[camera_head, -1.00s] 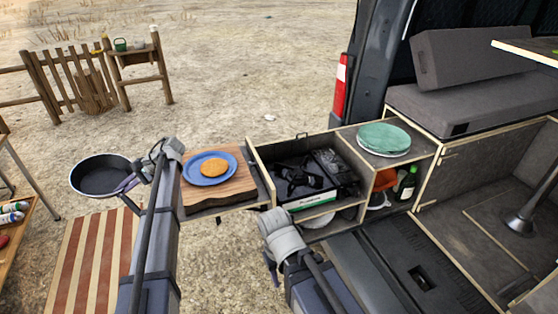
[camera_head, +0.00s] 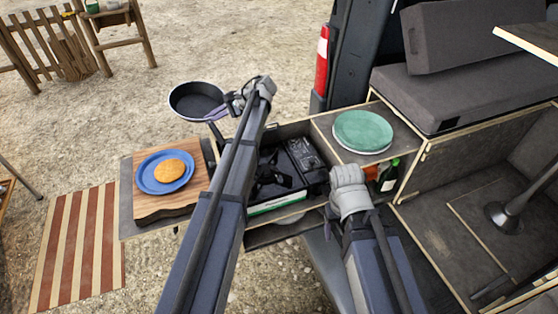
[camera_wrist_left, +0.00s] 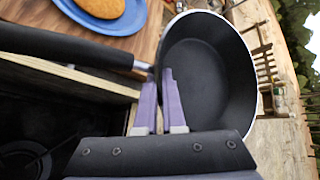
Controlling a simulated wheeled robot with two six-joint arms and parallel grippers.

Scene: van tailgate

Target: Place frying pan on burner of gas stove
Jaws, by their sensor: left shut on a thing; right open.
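The black frying pan (camera_head: 197,100) is held in the air beyond the cutting board, behind the stove drawer in the head view. My left gripper (camera_head: 230,104) is shut on it. In the left wrist view the purple fingers of my left gripper (camera_wrist_left: 160,100) close near the joint of handle and pan bowl (camera_wrist_left: 210,75). The gas stove (camera_head: 283,170) sits in a pull-out wooden drawer; my left arm crosses in front of part of it. Its left side is partly hidden. My right gripper is mostly hidden behind its own wrist, near the drawer's right side.
A cutting board (camera_head: 185,205) left of the stove holds a blue plate (camera_head: 144,180) with a round brown food. A green plate (camera_head: 362,131) rests on the counter right of the stove.

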